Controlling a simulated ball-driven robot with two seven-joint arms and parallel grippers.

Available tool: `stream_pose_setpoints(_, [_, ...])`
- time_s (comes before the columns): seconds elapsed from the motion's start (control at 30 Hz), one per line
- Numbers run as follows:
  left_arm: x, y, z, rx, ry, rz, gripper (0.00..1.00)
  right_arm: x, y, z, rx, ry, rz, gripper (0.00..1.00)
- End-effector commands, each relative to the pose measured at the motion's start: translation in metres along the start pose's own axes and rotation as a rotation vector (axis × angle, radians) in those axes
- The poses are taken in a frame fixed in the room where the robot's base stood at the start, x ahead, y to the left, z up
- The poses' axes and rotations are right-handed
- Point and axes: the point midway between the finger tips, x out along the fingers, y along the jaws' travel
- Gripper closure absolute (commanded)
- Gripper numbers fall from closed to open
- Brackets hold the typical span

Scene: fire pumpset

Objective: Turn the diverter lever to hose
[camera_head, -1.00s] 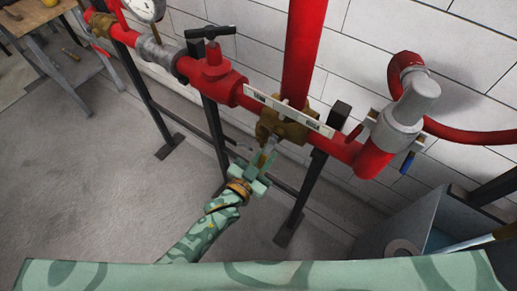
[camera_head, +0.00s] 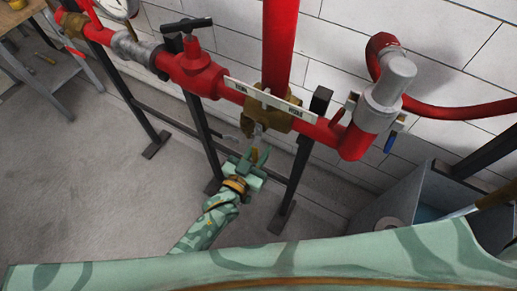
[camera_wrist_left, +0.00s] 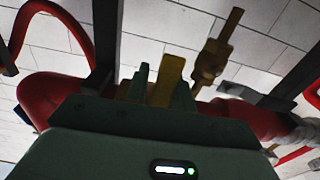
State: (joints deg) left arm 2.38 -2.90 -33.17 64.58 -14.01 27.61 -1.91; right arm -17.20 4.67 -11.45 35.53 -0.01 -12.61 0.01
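A brass diverter valve (camera_head: 275,121) sits in the red pipe below the vertical red riser. A white label plate (camera_head: 268,99) crosses in front of it, with small blurred words at each end. A lever with a yellow handle (camera_head: 254,156) hangs below the valve. My left gripper (camera_head: 252,160) is at this handle from below, with a finger on either side. In the left wrist view the yellow handle (camera_wrist_left: 167,80) stands between the fingers, with a narrow gap at the left finger; contact on the other side is unclear. My right gripper is not in view.
A red valve with a black T-handle (camera_head: 187,25) and a gauge (camera_head: 118,8) are to the left. A grey-capped red fitting (camera_head: 385,95) with a hose is to the right. Black posts (camera_head: 295,170) stand near my left gripper. A grey tank (camera_head: 430,195) is lower right.

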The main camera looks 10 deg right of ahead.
Motion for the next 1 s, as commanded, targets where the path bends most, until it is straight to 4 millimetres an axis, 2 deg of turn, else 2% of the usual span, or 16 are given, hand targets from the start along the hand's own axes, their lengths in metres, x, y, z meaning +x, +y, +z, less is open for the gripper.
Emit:
stream_pose_setpoints(0.43, [0.0,-0.001,0.0,0.004,0.001,-0.001,0.61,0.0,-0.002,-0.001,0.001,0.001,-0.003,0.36])
stream_pose_setpoints(0.57, [-0.011,-0.001,0.0,0.004,-0.001,-0.001,0.61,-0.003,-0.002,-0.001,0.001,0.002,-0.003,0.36])
stream_pose_setpoints(0.67, [-0.029,0.0,-0.001,0.005,-0.002,0.0,0.61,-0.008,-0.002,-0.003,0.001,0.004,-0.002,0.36])
stream_pose_setpoints(1.0, [-0.12,0.0,0.0,0.003,-0.003,0.0,0.61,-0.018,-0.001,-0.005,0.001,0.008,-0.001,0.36])
